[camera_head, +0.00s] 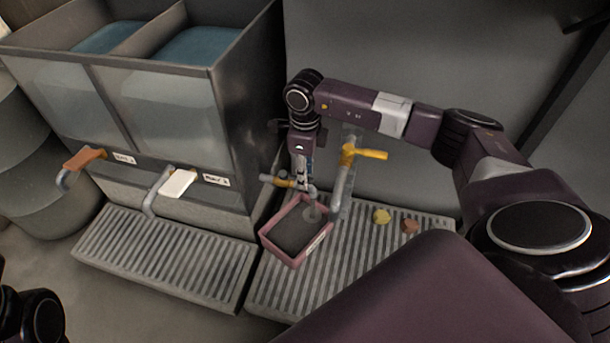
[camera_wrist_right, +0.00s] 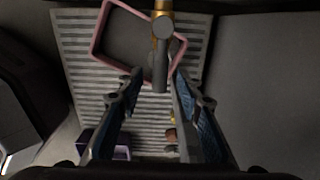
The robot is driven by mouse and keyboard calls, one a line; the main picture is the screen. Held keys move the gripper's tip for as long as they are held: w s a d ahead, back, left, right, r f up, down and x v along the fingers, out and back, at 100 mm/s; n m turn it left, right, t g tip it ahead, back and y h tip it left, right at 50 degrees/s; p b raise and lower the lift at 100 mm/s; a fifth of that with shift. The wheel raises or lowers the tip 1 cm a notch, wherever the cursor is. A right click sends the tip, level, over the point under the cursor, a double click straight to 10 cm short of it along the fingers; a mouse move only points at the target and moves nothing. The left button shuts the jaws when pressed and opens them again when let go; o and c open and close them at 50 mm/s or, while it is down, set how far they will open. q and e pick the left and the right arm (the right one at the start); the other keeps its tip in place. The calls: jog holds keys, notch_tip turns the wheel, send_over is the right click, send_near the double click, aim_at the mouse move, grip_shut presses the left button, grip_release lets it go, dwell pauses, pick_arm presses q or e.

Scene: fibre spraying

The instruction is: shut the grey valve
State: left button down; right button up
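The grey valve (camera_wrist_right: 160,60) shows in the right wrist view as a grey lever below a brass-coloured fitting (camera_wrist_right: 163,7). In the head view its brass fitting (camera_head: 283,183) is beside my right gripper (camera_head: 305,182), which points down and partly hides the grey lever. In the wrist view my right gripper (camera_wrist_right: 159,78) is open, with one finger on each side of the lever's end. Whether either finger touches it, I cannot tell. My left gripper is out of view.
A pink-rimmed tray (camera_head: 268,243) with dark contents sits on the slatted grate (camera_head: 345,262) below. A pipe with a yellow handle (camera_head: 366,153) rises at right. Yellow (camera_head: 382,216) and reddish lumps (camera_head: 409,226) lie nearby. At left, a two-bin tank has orange (camera_head: 84,158) and white handles (camera_head: 177,183).

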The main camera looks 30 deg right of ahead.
grip_shut()
dwell(0.3)
